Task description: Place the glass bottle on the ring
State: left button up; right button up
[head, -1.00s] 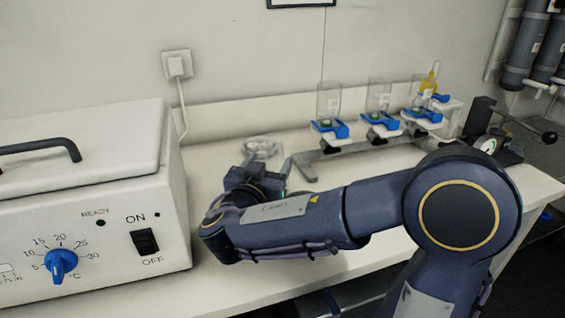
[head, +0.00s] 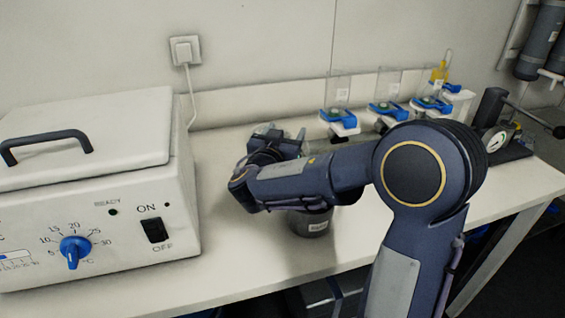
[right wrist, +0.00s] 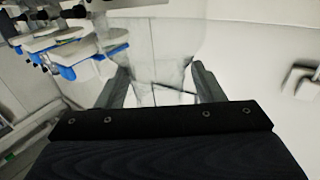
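My right gripper (head: 284,134) is over the bench, left of the row of blue-clamped stands, with its forearm reaching across from the right. In the right wrist view its two fingers (right wrist: 160,84) stand apart, with clear glass (right wrist: 165,50) between and beyond them; this looks like the glass bottle. The glass comes close to both fingers, but I cannot tell whether they press on it. In the head view the bottle is hidden or too faint to make out. No ring can be clearly identified. My left gripper is not in view.
A white heating box (head: 90,190) with a blue knob stands at the left. A grey labelled pot (head: 312,222) sits below my forearm. Blue-clamped stands with clear vessels (head: 338,118) line the back. A gauge device (head: 497,138) is at the right.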

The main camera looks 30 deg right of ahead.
grip_shut()
jog(key=shift+r, duration=0.1)
